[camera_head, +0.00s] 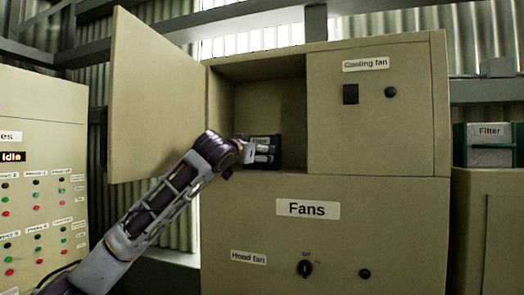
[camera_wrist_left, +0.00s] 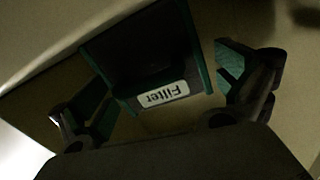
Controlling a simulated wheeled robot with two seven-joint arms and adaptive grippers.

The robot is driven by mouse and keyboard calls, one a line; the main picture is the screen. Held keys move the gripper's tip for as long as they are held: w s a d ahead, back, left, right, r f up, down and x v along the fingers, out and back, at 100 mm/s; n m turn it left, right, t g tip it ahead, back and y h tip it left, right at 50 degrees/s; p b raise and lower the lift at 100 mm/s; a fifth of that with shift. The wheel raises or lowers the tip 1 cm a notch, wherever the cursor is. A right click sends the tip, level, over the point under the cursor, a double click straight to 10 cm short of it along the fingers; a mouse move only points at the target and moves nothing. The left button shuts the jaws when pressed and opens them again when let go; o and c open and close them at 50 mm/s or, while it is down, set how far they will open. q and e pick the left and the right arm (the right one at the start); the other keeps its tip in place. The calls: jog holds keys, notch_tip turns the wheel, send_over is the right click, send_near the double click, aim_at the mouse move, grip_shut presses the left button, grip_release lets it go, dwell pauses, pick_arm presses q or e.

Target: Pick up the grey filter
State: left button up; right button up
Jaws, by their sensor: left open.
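A dark filter with green edges (camera_head: 276,154) stands in the open upper-left compartment of the fans cabinet. In the left wrist view this filter (camera_wrist_left: 148,62) shows a dark, shadowed face and a white "Filter" label, upside down. My left gripper (camera_head: 264,153) reaches into the compartment in front of it. In the left wrist view the open gripper (camera_wrist_left: 165,105) has its fingers spread on either side of the filter, with gaps visible. My right gripper is not in view.
The compartment door (camera_head: 155,95) stands open to the left. The fans cabinet (camera_head: 400,220) has a closed cooling fan panel (camera_head: 375,130) right of the opening. A control panel (camera_head: 40,170) with buttons and an "Idle" display stands at the left. The compartment walls leave limited room.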

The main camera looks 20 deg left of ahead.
pick_arm(q)
jog(key=shift+w, duration=0.4)
jog(key=c, duration=1.2)
jog(key=shift+r, duration=0.1)
jog(key=shift+c, duration=0.2)
notch_tip(320, 180, up, 10)
jog(key=b, duration=0.1)
dwell(0.5)
